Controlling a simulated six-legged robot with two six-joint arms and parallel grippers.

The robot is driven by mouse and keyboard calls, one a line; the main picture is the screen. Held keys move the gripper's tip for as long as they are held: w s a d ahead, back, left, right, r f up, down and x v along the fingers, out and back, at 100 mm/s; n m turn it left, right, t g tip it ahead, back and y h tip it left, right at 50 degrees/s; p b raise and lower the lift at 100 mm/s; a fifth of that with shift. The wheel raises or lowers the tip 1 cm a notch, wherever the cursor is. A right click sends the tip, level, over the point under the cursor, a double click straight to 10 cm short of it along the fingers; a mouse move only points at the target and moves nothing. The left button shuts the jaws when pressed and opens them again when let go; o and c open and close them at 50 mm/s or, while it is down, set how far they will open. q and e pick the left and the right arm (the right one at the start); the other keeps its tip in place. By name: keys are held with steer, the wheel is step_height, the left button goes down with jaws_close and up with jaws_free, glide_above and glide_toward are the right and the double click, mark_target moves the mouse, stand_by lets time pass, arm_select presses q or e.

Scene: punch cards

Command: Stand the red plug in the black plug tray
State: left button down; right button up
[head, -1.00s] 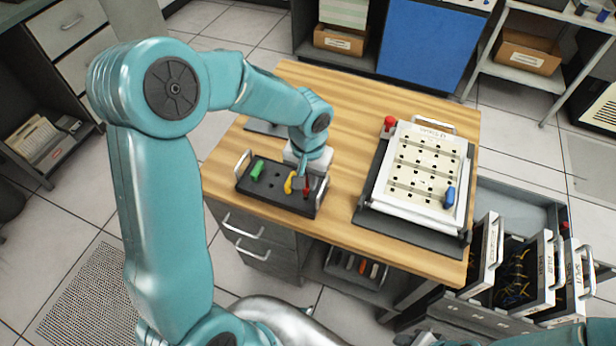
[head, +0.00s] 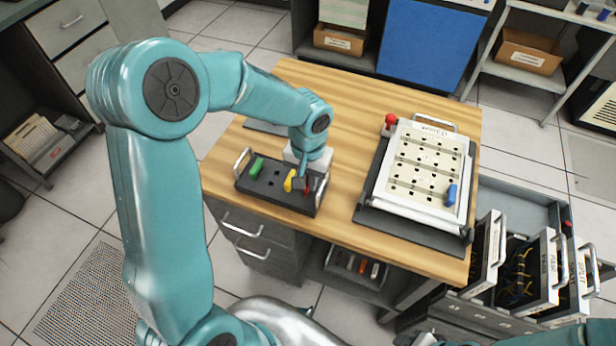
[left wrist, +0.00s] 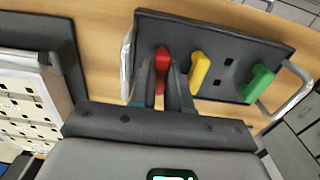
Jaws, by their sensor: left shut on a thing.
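The red plug (head: 307,188) is at the right end of the black plug tray (head: 268,190). In the left wrist view the red plug (left wrist: 161,62) is upright between the fingers of my left gripper (left wrist: 165,84), which is shut on it. Its lower end is at the tray (left wrist: 215,50) surface; I cannot tell if it is fully seated. A yellow plug (left wrist: 200,72) stands beside it, and a green plug (left wrist: 257,83) stands toward the far end. Empty square holes lie between the yellow and green plugs. My right gripper is not in view.
A white punched board (head: 425,165) lies on a dark base at the right, with a red knob (head: 390,121) and a blue plug (head: 451,195). The wooden table (head: 340,215) is clear between tray and board. A drawer of panels stands at the lower right.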

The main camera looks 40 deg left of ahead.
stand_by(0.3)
arm_select(q)
steer(key=shift+f+b, duration=0.7)
steer(key=shift+b, duration=0.2)
stand_by(0.4)
steer(key=c, duration=1)
jaws_free()
steer(key=shift+f, duration=0.1)
step_height(320, 180, up, 16)
steer(key=p, duration=0.1)
steer(key=shift+r, duration=0.2)
